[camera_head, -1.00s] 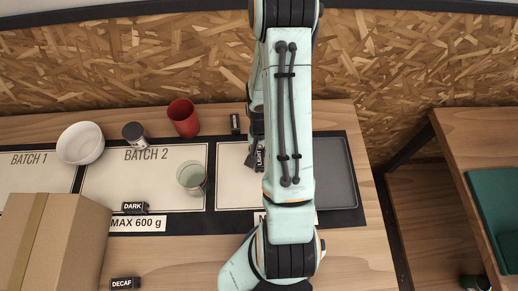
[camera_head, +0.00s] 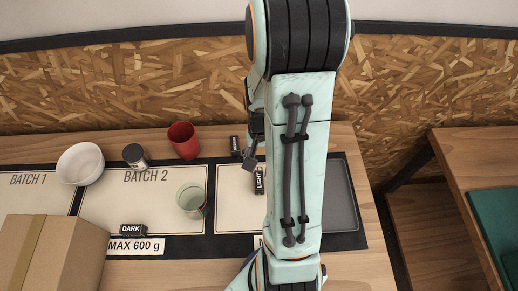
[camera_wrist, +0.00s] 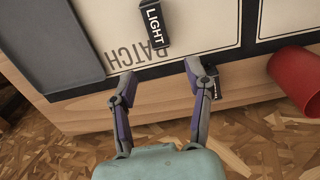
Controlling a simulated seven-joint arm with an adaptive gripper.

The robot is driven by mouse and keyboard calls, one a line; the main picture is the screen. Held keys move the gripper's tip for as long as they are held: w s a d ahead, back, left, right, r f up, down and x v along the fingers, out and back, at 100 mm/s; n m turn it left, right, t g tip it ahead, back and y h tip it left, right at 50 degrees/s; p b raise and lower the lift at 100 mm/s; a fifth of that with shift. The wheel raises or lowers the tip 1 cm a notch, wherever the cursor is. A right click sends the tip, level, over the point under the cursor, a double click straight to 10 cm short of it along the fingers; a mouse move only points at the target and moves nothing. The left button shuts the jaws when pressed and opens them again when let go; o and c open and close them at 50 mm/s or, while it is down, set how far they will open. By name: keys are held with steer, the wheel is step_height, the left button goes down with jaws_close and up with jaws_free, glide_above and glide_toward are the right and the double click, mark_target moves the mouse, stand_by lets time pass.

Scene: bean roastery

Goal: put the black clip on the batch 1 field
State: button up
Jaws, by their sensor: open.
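Several black clips are in view. The clip marked LIGHT (camera_head: 259,180) lies on the pale field right of batch 2 and shows in the wrist view (camera_wrist: 153,24). The clip marked DARK (camera_head: 132,231) is at the front of the batch 2 field (camera_head: 150,205). Another dark clip (camera_head: 236,144) is at the back; in the wrist view it is partly hidden behind the right finger. The batch 1 field (camera_head: 38,200) is at the far left, partly covered by the box. My open, empty gripper (camera_wrist: 159,70) is apart from the LIGHT clip, near the board's back edge.
A white bowl (camera_head: 80,164) overlaps the batch 1 and batch 2 fields. A dark-lidded jar (camera_head: 135,157), a red cup (camera_head: 184,140) and a glass (camera_head: 192,200) stand nearby. A cardboard box (camera_head: 60,250) fills the front left. A grey tray (camera_head: 340,205) lies at right.

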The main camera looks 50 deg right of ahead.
steer(key=s+a+r+n, duration=0.3)
steer(key=a+r+n, duration=0.1)
steer(key=a+r, duration=0.3)
steer(key=s+a+r+n, duration=0.3)
steer(key=a+r, duration=0.4)
steer(key=a, duration=0.3)
steer(key=shift+a+r+n+y, duration=0.2)
steer(key=shift+a+n+y, duration=0.15)
steer(key=shift+n, duration=0.45)
steer(key=o, duration=0.6)
steer(key=shift+s+a+r+n, duration=0.2)
steer(key=shift+s+a+n, duration=0.25)
steer(key=shift+s, duration=0.2)
steer(key=shift+s+a+r+n, duration=0.15)
steer(key=shift+s+a+n, duration=0.25)
steer(key=shift+s, duration=0.2)
steer(key=shift+o, duration=1.3)
steer(key=shift+s, duration=0.1)
